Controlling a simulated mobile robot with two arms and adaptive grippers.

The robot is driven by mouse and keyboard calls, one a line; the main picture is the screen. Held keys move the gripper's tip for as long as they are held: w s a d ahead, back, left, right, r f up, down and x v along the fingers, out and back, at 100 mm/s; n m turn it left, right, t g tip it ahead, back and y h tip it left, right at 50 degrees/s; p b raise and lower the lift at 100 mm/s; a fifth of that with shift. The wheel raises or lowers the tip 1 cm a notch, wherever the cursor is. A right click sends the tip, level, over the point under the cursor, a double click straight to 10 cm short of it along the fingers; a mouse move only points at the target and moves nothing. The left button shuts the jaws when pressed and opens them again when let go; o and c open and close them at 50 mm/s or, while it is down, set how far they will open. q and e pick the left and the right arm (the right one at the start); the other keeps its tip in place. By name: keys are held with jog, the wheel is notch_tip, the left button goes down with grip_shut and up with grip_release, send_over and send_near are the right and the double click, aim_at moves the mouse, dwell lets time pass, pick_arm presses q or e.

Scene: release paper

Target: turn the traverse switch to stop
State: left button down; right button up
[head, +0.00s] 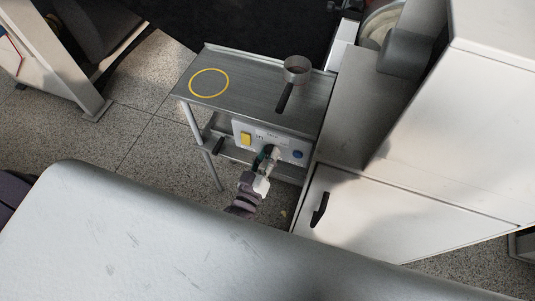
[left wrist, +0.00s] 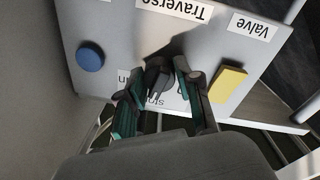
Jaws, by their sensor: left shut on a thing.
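The traverse switch (left wrist: 157,78) is a dark rotary knob on a pale control panel (left wrist: 120,40), which looks upside down in the left wrist view. My left gripper (left wrist: 159,72) has one green-and-black finger on each side of the knob and is shut on it. The "Traverse" label (left wrist: 176,9) shows above it; smaller lettering around the knob is partly hidden by the fingers. In the head view, my left gripper (head: 266,153) is at the front of the panel (head: 286,142) and hides the knob. My right gripper is not in view.
A yellow button (left wrist: 228,84) and a blue button (left wrist: 90,56) flank the switch. The panel is under a metal table (head: 245,95) with a yellow ring (head: 209,82) and a black-handled metal cup (head: 297,68). A white cabinet (head: 390,210) stands close on the right.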

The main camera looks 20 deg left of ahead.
pick_arm(q)
jog(key=shift+n, duration=0.9)
jog(key=c, duration=0.8)
grip_release()
jog(key=s, duration=1.2)
jog(key=shift+a+f, duration=0.25)
jog(key=shift+a, duration=0.15)
